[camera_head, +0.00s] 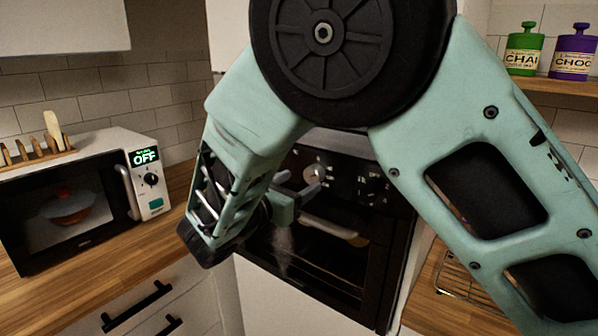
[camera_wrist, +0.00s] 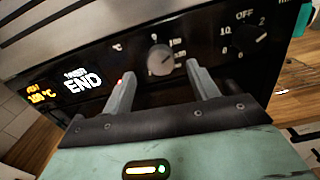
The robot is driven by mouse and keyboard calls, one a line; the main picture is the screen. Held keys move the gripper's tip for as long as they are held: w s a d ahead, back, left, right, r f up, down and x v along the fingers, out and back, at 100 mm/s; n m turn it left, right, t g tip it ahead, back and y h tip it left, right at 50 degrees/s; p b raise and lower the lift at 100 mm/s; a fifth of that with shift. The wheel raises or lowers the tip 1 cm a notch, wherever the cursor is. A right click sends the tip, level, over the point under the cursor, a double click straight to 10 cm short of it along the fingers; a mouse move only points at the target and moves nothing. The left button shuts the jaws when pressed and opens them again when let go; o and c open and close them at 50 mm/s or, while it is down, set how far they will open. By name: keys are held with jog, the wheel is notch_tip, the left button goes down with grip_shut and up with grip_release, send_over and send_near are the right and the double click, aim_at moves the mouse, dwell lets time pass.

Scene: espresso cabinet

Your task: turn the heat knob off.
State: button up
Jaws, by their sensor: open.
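The oven's black control panel shows in both views. In the wrist view a grey round knob (camera_wrist: 160,60) sits near the panel's middle, with its pointer tilted and small marks around it. To its right is a dark knob (camera_wrist: 252,37) with a dial marked OFF, 2 and other numbers; in the head view it is the right-hand knob (camera_head: 373,186). I cannot read which knob is labelled heat. My gripper (camera_wrist: 163,88) is open and empty, its fingertips either side of and just below the grey knob, apparently not touching it. In the head view my gripper (camera_head: 298,185) partly covers the panel.
The oven door (camera_head: 330,255) is below. A microwave (camera_head: 90,195) showing OFF stands on the left counter. A wire rack (camera_head: 460,280) lies on the right counter.

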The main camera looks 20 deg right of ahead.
aim_at(310, 175)
jog(key=shift+p+x, duration=0.35)
jog(key=shift+x, duration=1.7)
jog(key=c, duration=1)
jog(key=shift+r+p, duration=0.1)
jog(key=shift+p, duration=0.3)
